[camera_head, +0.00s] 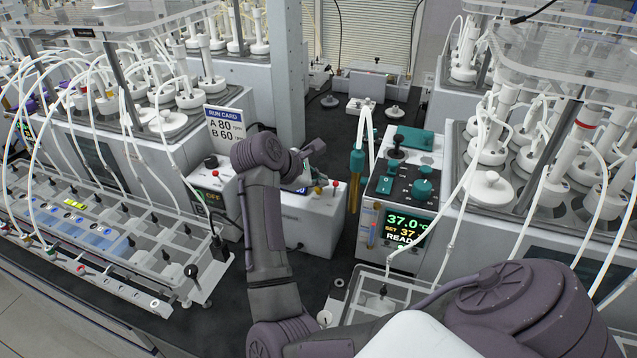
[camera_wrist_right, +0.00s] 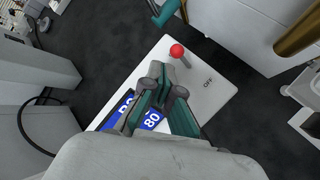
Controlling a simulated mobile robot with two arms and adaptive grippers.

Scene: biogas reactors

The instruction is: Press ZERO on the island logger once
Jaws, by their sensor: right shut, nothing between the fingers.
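No ZERO key or logger label is readable, so I cannot tell which unit is the island logger. In the right wrist view the closed fingers (camera_wrist_right: 165,88) point over the box top (camera_wrist_right: 205,92). The gripper hides part of the box; contact cannot be told. My left gripper is out of view.
A unit (camera_head: 401,232) reading 37.0 °C and READY stands to the right. A run card (camera_head: 225,124) reading A 80 rpm, B 60 stands to the left. Reactor racks with tubes flank both sides. A grey post (camera_head: 288,75) rises behind my arm. Dark bench shows between the units.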

